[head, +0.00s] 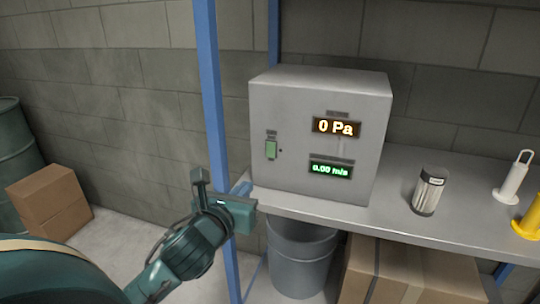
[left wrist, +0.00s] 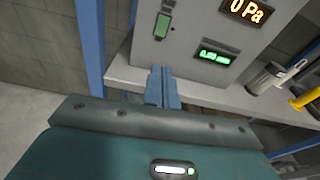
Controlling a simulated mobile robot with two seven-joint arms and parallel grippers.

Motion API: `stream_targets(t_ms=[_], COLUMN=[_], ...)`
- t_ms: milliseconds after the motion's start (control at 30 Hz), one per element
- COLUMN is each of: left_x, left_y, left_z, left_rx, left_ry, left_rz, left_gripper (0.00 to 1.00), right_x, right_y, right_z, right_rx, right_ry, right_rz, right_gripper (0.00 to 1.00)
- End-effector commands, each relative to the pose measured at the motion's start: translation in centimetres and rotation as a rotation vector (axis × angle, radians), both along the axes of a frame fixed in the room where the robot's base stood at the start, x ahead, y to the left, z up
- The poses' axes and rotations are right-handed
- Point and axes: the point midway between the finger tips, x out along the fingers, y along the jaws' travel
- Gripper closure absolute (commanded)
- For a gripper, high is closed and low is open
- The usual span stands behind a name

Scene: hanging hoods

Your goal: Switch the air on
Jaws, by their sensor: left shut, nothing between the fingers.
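A grey control box (head: 300,174) stands on the shelf, with displays reading "0 Pa" (head: 336,127) and "0.00 m/s" (head: 331,170). A green switch (head: 271,150) is on the left of its front face, with a small dark dot beside it. In the left wrist view the switch (left wrist: 162,25) is above the fingertips. My left gripper (head: 240,189) is shut and empty, below and left of the switch, apart from it, near the shelf's left end. The left wrist view shows its closed fingers (left wrist: 162,86). My right gripper is not in view.
A blue post (head: 209,80) rises close by my left gripper. On the grey shelf (head: 385,215) stand a jar (head: 429,191), a white cylinder (head: 514,178) and a yellow one (head: 529,219).

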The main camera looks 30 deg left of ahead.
Motion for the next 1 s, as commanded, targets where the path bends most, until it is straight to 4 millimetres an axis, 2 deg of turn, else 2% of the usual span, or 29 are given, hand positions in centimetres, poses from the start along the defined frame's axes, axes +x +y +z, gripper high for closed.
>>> stream_targets(t_ms=[200,567,767,1000], left_x=[0.0,0.2,2.7,7.8], left_y=[0.3,0.3,0.9,2.1], left_z=[0.6,0.6,0.4,-0.3], left_rx=[0.061,0.059,0.056,0.053], left_ry=[-0.002,-0.002,-0.004,-0.003], left_rz=[0.002,0.003,0.005,0.005], left_gripper=[1.00,1.00,1.00,1.00], right_x=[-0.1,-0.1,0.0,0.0], right_y=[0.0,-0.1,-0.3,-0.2], right_z=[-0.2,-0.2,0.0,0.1], right_rx=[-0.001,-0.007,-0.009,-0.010], right_ry=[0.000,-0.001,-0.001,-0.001], right_rz=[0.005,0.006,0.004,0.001], right_gripper=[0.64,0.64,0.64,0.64])
